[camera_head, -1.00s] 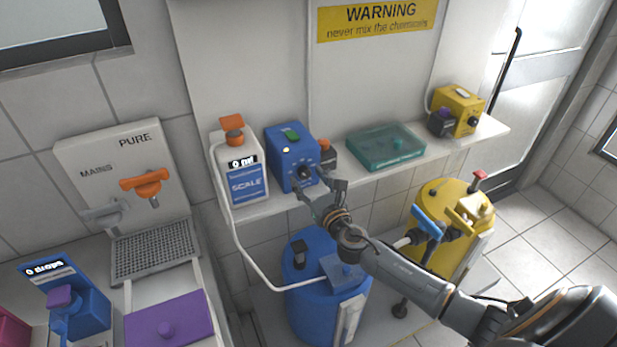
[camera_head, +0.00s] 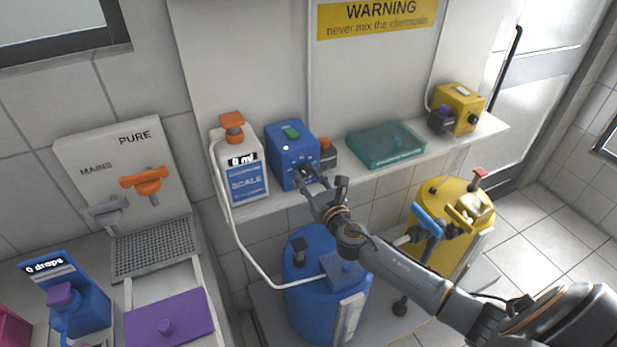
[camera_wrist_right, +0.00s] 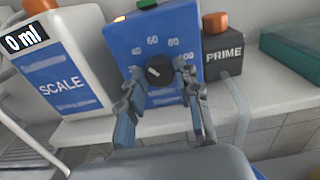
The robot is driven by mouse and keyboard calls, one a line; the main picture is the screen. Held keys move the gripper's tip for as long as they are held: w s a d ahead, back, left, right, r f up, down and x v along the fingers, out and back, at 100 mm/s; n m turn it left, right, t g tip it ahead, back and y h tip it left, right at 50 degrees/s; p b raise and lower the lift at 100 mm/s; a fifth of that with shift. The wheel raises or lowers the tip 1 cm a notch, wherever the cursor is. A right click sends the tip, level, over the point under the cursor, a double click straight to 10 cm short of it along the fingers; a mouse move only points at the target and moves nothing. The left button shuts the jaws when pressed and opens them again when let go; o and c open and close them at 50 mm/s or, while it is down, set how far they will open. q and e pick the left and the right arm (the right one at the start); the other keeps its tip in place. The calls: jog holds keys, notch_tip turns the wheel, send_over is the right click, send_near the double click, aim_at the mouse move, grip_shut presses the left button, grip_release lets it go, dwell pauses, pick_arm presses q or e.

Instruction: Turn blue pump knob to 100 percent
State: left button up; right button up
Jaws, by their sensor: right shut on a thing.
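The blue pump (camera_head: 285,150) stands on the shelf, with a green button on top and a black knob on its front. In the right wrist view the knob (camera_wrist_right: 158,71) sits amid a printed dial with 60, 80 and 100 around it. I cannot clearly tell its setting. My right gripper (camera_head: 321,178) is in front of the pump, its fingers on either side of the knob and shut on it. In the right wrist view the gripper (camera_wrist_right: 162,80) partly hides the dial's sides. My left gripper is not in view.
A white scale bottle (camera_head: 240,172) reading 0 ml stands close left of the pump. A grey PRIME block (camera_wrist_right: 222,58) with an orange button sits close right. A teal box (camera_head: 385,147) and yellow pump (camera_head: 456,105) are farther right. A blue barrel (camera_head: 310,265) stands below.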

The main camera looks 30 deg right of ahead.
jog(key=m+b, duration=0.1)
jog(key=m, duration=0.4)
jog(key=shift+f+m, duration=0.1)
jog(key=shift+m, duration=0.3)
jog(key=m+b, duration=0.1)
jog(key=m, duration=1)
jog(key=shift+m, duration=0.4)
jog(key=m, duration=0.5)
jog(key=shift+m, duration=0.3)
jog(key=o, duration=1.1)
jog(key=shift+o, duration=0.2)
